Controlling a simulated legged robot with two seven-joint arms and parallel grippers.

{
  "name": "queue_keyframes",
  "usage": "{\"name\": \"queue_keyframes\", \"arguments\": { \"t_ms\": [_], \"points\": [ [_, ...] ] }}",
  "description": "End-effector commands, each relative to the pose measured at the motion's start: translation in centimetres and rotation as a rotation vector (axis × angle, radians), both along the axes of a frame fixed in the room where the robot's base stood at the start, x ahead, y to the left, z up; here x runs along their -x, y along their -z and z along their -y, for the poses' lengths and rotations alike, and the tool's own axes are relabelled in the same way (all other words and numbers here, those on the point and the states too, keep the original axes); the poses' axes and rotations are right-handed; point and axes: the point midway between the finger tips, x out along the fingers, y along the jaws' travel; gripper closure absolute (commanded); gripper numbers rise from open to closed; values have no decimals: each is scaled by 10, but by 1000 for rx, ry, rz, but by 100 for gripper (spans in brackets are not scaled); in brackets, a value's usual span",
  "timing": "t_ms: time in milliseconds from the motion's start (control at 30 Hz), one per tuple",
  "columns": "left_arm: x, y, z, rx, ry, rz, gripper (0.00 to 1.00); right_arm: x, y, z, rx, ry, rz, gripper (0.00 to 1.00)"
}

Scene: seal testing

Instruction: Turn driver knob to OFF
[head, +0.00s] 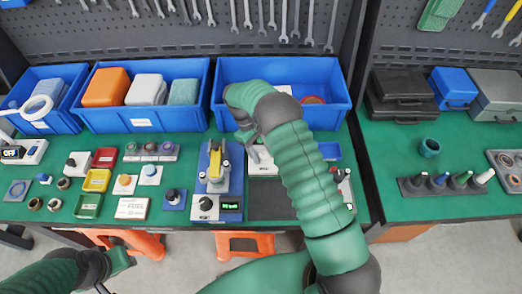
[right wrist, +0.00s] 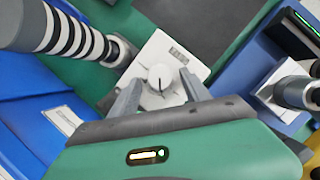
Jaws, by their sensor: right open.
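A white round knob (right wrist: 160,78) with a dark pointer line sits on a white square panel (right wrist: 182,47) with a small label. The pointer runs roughly up the picture in the right wrist view. My right gripper (right wrist: 162,92) is open, with one finger on each side of the knob; I cannot tell whether they touch it. In the head view, the panel (head: 263,163) is partly covered by my right gripper (head: 252,150) and the knob is hidden. My left gripper (head: 122,257) is low at the left, off the table edge; its jaws are unclear.
A blue stand with a yellow-topped device (head: 214,164) and a green-lit display box (head: 230,205) stand left of the panel. A blue bin (head: 230,110) is behind it. A dark mat (head: 268,200) lies in front. Several small parts fill the table's left.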

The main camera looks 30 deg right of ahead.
Motion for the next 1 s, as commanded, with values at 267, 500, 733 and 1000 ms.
{"name": "queue_keyframes", "arguments": {
  "t_ms": [267, 500, 733, 1000],
  "points": [
    [0, 5, 0, 0, 0, 0, 64, -12, -26, -5, -1, -1, 5, 45],
    [0, 10, 0, 0, 0, 0, 64, -38, -91, -16, 1, -1, 6, 45],
    [0, 3, 0, 0, 0, 0, 64, -56, -141, -25, 0, 0, 1, 45],
    [0, 1, 0, 0, 0, 0, 64, -60, -154, -27, -1, 0, -3, 45]
  ]
}}
